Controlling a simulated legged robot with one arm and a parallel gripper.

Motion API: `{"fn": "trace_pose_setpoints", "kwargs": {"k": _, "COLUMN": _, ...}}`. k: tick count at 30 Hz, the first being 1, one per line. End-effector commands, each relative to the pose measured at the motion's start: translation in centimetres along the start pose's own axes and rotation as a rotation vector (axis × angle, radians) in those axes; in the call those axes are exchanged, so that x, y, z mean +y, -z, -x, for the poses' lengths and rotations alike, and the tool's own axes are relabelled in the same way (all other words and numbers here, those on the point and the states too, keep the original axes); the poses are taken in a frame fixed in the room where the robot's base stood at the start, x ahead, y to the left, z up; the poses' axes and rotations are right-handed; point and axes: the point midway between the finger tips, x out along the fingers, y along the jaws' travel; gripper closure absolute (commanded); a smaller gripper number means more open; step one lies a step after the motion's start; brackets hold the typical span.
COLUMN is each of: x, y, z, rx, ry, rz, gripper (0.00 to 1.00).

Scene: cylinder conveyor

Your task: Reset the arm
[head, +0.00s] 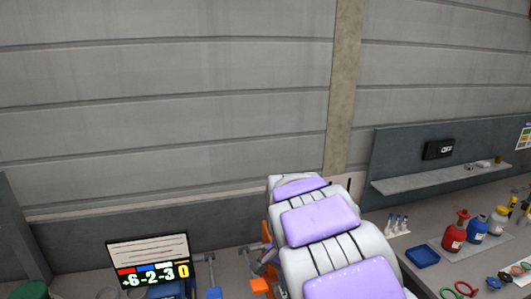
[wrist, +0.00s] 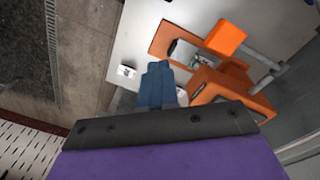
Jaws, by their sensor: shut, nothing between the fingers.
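My gripper (wrist: 157,82) shows in the wrist view as blue-grey fingers, closed together with nothing between them. It points toward a light work surface (wrist: 135,42) with an orange apparatus (wrist: 226,38) just to its right. I cannot tell how far the fingers are above the surface. In the head view my white and purple arm reaches forward at the lower middle, and the gripper is hidden there.
Orange parts (head: 261,285) sit close to the arm. On the right bench are a blue tray (head: 422,257), a red bottle (head: 454,236) and a blue bottle (head: 477,229). A grey wall (head: 170,100) stands behind.

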Motion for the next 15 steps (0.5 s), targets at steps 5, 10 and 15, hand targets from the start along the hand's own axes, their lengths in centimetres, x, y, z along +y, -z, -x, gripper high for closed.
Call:
{"fn": "trace_pose_setpoints", "kwargs": {"k": 5, "x": 6.2, "y": -2.2, "z": -0.2, "rx": -0.011, "ry": -0.014, "rz": 0.079, "gripper": 1.0}}
{"fn": "trace_pose_setpoints", "kwargs": {"k": 10, "x": 11.5, "y": -5.3, "z": -1.1, "rx": -0.039, "ry": -0.024, "rz": 0.174, "gripper": 1.0}}
{"fn": "trace_pose_setpoints", "kwargs": {"k": 15, "x": 16.4, "y": -9.1, "z": -2.5, "rx": -0.068, "ry": -0.022, "rz": 0.288, "gripper": 1.0}}
